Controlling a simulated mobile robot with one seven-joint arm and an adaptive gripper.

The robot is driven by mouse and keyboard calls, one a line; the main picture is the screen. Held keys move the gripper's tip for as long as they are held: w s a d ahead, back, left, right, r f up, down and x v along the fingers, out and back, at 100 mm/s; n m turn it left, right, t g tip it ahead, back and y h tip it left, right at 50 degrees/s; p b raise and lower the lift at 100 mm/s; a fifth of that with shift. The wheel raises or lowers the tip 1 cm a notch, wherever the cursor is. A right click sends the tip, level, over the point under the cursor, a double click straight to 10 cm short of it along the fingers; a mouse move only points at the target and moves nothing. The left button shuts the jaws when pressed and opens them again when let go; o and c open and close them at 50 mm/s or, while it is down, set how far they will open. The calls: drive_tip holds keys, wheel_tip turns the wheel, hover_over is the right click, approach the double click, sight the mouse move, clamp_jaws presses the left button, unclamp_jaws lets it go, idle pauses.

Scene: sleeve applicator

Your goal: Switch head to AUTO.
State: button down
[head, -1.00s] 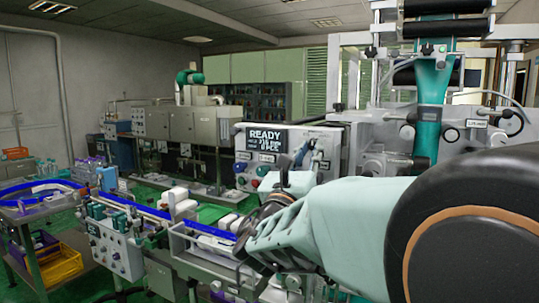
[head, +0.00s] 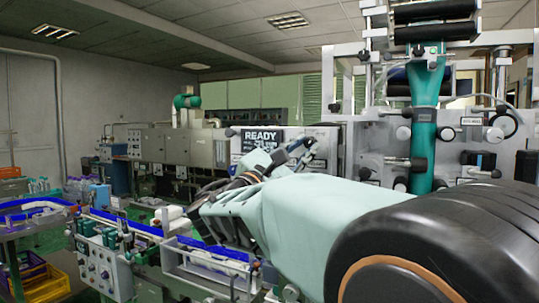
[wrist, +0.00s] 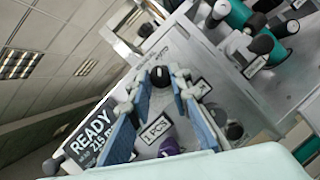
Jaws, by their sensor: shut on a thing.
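The control panel (head: 330,134) has a black display reading READY (head: 262,136). In the wrist view the panel lies tilted, with the READY display (wrist: 92,135) at the lower left. My gripper (head: 304,152) reaches to the panel front and covers much of it in the head view. In the wrist view its blue-padded fingers (wrist: 160,80) stand either side of a black knob (wrist: 160,75), with the tips closed on it. A label reading about "1 PCS" (wrist: 156,128) sits below the knob. I cannot read the knob's setting.
A purple button (wrist: 168,146) lies between the fingers' bases. The teal column (head: 425,125) and clamps of the machine stand to the right. The conveyor with blue rails (head: 130,227) runs on the left. A yellow crate (head: 45,284) sits at lower left.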

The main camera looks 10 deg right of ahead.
drive_tip(key=shift+m, duration=0.3)
drive_tip(key=c, duration=1.8)
unclamp_jaws()
drive_tip(key=shift+o, duration=0.2)
drive_tip(key=shift+a, duration=0.1)
drive_tip(key=v, duration=1.2)
